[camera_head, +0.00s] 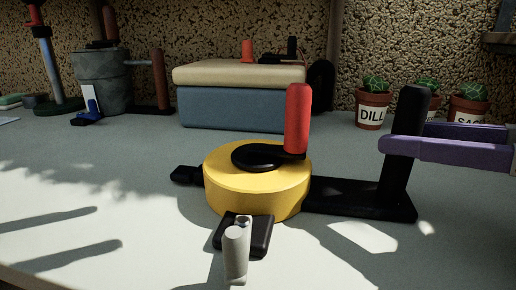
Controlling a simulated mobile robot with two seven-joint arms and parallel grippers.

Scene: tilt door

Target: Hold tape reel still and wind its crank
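The tape reel (230,193) is a yellow drum lying flat on a black base in the middle of the table. Its black crank (262,157) lies across the top, with an upright red knob (298,120) at its right end. The base (350,200) runs right to an upright black post (411,103). My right gripper (397,142) comes in from the right with purple fingers, one in front of the post and one behind it. Whether they press on the post does not show. My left gripper is out of view, and nothing touches the red knob.
A black block (262,236) and a pale grey cylinder (235,252) sit at the reel's front. Behind stand a blue box with a cream lid (240,105), a grey bucket (102,75) and potted cacti (373,108). The table's left front is clear, with shadows.

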